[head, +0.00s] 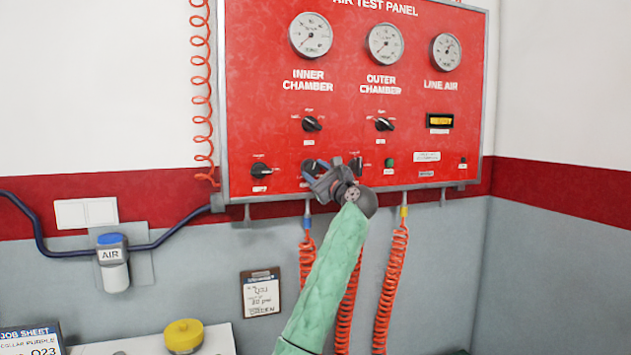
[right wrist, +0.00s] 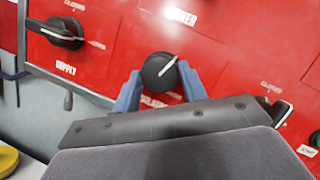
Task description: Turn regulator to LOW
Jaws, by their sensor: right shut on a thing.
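The red air test panel (head: 245,100) hangs on the wall. My right gripper (head: 314,172) is at its lower row of knobs. In the right wrist view its two blue-grey fingers (right wrist: 160,85) are shut on a round black knob (right wrist: 159,70), one on each side. The knob's white pointer line slants to the upper right in that view. The label below the knob is mostly hidden by the gripper, so its setting cannot be read. In the head view the gripper partly covers this knob (head: 308,166). My left gripper is out of view.
The supply knob (head: 260,170) is left of the held knob, and another black knob (head: 356,163) is close on the right. Two more knobs (head: 312,124) (head: 384,124) sit above. Orange coiled hoses (head: 391,285) hang below the panel near my right arm.

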